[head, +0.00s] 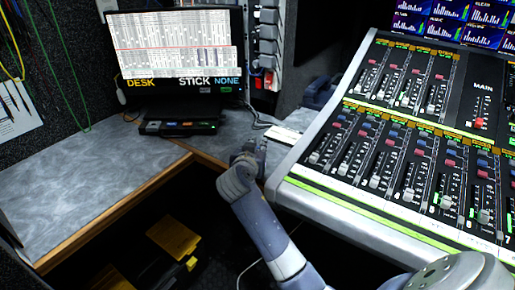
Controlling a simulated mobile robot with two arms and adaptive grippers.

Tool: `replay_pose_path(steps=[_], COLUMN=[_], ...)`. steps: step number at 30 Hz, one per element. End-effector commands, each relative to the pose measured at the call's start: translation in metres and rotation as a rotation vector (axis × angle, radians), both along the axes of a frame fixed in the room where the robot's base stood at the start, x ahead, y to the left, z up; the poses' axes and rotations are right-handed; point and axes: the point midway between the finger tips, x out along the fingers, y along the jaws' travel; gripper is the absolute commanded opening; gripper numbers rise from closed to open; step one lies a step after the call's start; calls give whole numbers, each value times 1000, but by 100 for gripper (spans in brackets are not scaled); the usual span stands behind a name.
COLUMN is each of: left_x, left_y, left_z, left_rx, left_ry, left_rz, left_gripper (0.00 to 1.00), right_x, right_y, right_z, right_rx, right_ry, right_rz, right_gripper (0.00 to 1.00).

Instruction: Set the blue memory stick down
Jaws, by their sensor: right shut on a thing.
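My right gripper (252,150) reaches up from the bottom right, over the front edge of the grey desk (75,185). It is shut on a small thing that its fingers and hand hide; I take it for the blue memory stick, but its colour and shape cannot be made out. Just beyond and left of the gripper, a dark box (180,127) with small coloured patches along it sits on the desk below the monitor. My left gripper is not in view.
The monitor (180,50) reads "DESK", "STICK" and "NONE". A white card (283,134) lies right of the gripper, near the mixing console (400,150). The desk's left part is clear. A yellow-topped case (173,238) stands in the dark space below.

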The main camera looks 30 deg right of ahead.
Motion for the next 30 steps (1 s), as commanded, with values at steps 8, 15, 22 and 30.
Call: replay_pose_path(steps=[8, 15, 22, 30], left_x=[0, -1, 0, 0], left_y=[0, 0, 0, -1], left_z=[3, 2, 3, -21], left_rx=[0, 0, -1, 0], left_ry=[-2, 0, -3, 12], left_rz=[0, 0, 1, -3], left_gripper=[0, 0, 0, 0], right_x=[0, 0, 0, -34], right_y=[0, 0, 0, 36], right_z=[-1, -1, 2, 16], right_rx=[0, 0, 0, 4], right_ry=[0, 0, 0, -1], right_rz=[0, 0, 0, 3], right_gripper=[24, 35, 35, 35])
